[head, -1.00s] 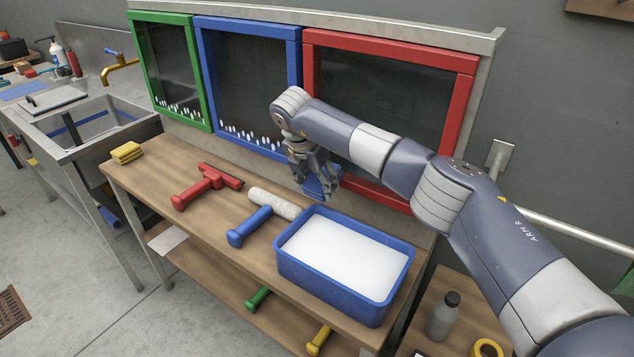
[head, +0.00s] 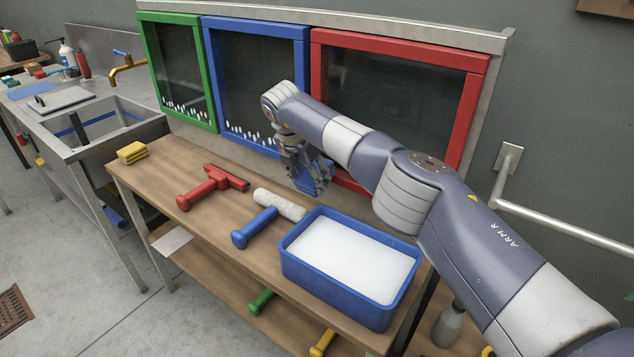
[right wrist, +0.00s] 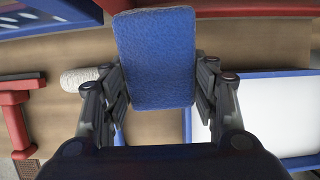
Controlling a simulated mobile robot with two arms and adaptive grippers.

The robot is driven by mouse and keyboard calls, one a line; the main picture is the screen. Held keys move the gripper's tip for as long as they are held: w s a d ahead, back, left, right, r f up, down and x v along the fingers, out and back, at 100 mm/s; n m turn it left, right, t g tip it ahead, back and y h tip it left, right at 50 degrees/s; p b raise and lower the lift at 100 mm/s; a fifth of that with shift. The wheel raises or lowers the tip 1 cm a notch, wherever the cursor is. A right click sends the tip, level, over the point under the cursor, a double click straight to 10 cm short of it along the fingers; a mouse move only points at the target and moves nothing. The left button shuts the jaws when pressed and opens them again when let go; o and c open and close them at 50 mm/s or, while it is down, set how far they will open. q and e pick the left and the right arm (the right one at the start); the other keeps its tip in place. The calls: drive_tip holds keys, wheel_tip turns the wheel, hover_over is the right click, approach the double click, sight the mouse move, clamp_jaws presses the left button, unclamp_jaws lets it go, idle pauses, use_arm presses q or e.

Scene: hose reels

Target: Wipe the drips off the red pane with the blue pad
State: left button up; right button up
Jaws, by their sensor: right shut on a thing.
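The red pane (head: 392,98) is the rightmost of three framed panes at the back of the bench. Its lower part is hidden behind my right arm, and I see no drips on the part that shows. The blue pad (right wrist: 156,58) is held between the fingers of my right gripper (head: 312,182), which is shut on it. In the head view the gripper hangs above the bench, in front of the border between the blue and red panes, apart from the glass. My left gripper is not in view.
The blue pane (head: 258,75) and green pane (head: 178,62) show white drips along their bottoms. A blue tub (head: 335,293) of white liquid stands below the gripper. A red squeegee (head: 205,188), a blue-handled roller (head: 255,228) and a yellow sponge (head: 132,153) lie on the bench.

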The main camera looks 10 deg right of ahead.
drive_tip(key=shift+w+a, duration=0.2)
drive_tip(key=shift+w, duration=0.1)
drive_tip(key=shift+s+a, duration=0.1)
drive_tip(key=shift+a, duration=0.1)
drive_tip(key=s+a, duration=0.4)
drive_tip(key=a, duration=0.1)
drive_tip(key=shift+s, duration=0.2)
